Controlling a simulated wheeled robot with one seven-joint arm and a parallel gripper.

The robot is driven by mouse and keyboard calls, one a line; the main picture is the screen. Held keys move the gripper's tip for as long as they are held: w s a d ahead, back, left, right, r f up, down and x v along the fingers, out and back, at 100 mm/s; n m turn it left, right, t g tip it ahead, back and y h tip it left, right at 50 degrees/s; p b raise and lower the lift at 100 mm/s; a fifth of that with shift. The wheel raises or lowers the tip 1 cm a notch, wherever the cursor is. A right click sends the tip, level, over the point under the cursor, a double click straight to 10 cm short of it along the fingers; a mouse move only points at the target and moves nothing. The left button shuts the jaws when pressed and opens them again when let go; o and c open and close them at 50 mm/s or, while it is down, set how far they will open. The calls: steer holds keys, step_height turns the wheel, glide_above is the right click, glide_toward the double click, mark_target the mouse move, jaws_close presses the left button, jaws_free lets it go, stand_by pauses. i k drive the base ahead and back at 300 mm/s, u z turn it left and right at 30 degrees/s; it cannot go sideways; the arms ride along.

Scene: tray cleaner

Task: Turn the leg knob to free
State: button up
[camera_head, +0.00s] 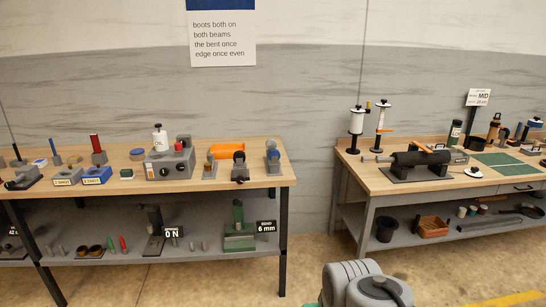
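I cannot make out which part is the leg knob, or any marking that reads "free". Dark knobs show on the front of a grey box (171,167) on the left bench, but they are too small to tell what they set. A small grey fixture with a dark round part (239,167) stands to its right. A grey rounded part of my own arm (366,286) shows at the bottom, right of centre. My gripper is not in view.
The left bench (262,152) holds many small tools and a lower shelf. The right bench (368,178) holds a black cylindrical device (420,159) and a green mat (495,164). Open floor lies between them. A wall sign (222,40) hangs above.

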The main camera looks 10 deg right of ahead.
mark_target(240, 180)
steer(key=u, duration=3.3)
steer(key=k, duration=1.65)
steer(key=z, duration=1.7)
steer(key=i, duration=1.45)
steer(key=u, duration=0.5)
